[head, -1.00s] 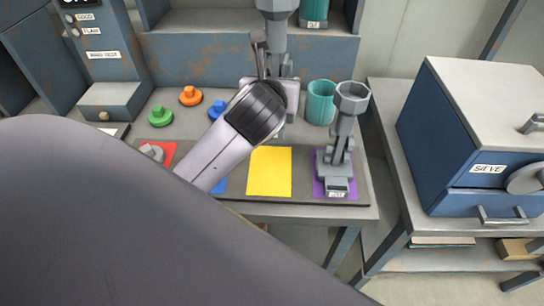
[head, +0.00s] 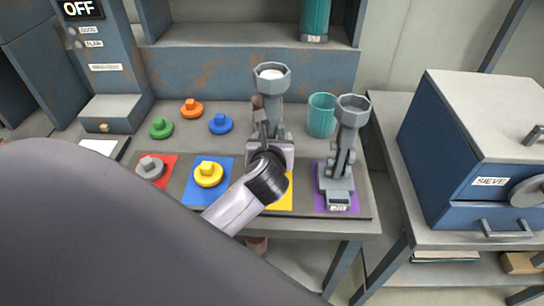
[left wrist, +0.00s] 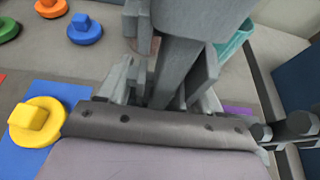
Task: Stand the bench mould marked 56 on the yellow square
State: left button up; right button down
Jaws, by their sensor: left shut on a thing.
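A grey mould (head: 271,85) with a hexagonal cup top, white inside, stands upright in my left gripper (head: 274,142), which is shut on it. It also shows in the left wrist view (left wrist: 182,55). Its marking and base are hidden by my gripper and arm. It is over or at the back of the yellow square (head: 283,197), mostly covered by my gripper; I cannot tell whether it touches. A second grey mould (head: 342,165) stands on the purple square (head: 322,202); its small label is unreadable. My right gripper is not in view.
A teal cup (head: 320,118) stands close behind the moulds. A yellow knobbed disc (head: 208,175) is on the blue square (head: 192,194), and a grey one (head: 150,168) on the red square (head: 168,178). Orange, green and blue (head: 221,124) discs lie behind. A sieve cabinet (head: 455,150) is right.

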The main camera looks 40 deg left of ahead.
pick_arm(q)
jog(key=shift+f+b, duration=0.5)
jog(key=shift+f, duration=1.75)
jog(key=o, duration=1.5)
jog(key=shift+f, duration=0.2)
jog(key=shift+c, duration=0.2)
jog(key=shift+r, duration=0.15)
jog(key=p+v, duration=0.1)
jog(key=v, duration=1.1)
